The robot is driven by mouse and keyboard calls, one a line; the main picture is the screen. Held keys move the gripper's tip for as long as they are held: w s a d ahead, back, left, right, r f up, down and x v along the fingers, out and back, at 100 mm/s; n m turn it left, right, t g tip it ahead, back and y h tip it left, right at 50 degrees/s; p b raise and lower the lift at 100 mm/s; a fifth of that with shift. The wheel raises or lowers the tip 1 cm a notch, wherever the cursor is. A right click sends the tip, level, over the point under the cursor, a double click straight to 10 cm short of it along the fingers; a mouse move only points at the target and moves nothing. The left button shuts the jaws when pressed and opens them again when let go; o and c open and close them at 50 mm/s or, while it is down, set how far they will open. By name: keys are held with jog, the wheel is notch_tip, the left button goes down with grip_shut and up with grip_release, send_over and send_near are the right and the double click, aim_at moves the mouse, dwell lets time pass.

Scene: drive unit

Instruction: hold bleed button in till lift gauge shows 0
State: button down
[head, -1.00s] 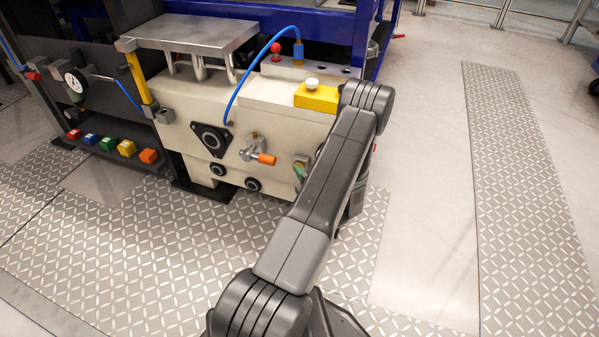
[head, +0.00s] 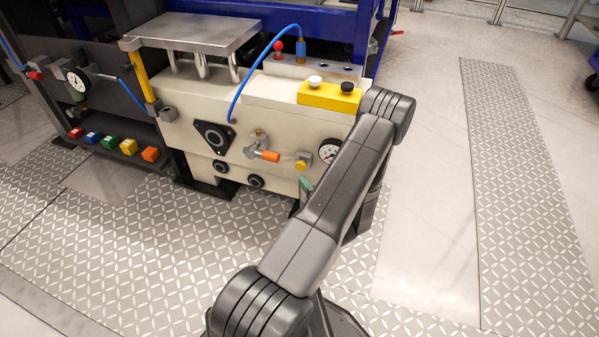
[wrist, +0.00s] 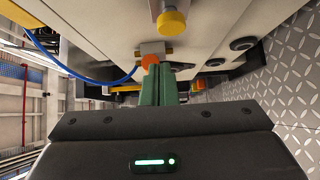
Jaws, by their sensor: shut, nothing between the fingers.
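A round yellow button (head: 303,162) sits on a square fitting on the front of the cream drive unit (head: 285,120); I take it as the bleed button. It also shows at the top of the wrist view (wrist: 172,20). A white-faced gauge (head: 329,151) is just right of it, partly behind my arm; its reading is too small to tell. My gripper (head: 306,186), with green fingers, is below the button and mostly hidden by my arm. In the wrist view the fingers (wrist: 157,70) are shut and empty, apart from the button.
An orange-ended valve handle (head: 264,156) is left of the button. A yellow block (head: 330,96) with white and black knobs sits on top. A blue hose (head: 255,70) arches over the unit. Another gauge (head: 76,80) is on the dark panel at left. Open floor lies right.

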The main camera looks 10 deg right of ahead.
jog(key=p+v, duration=0.1)
jog(key=v, duration=0.5)
jog(key=shift+s+a, duration=0.1)
jog(key=shift+a, duration=0.05)
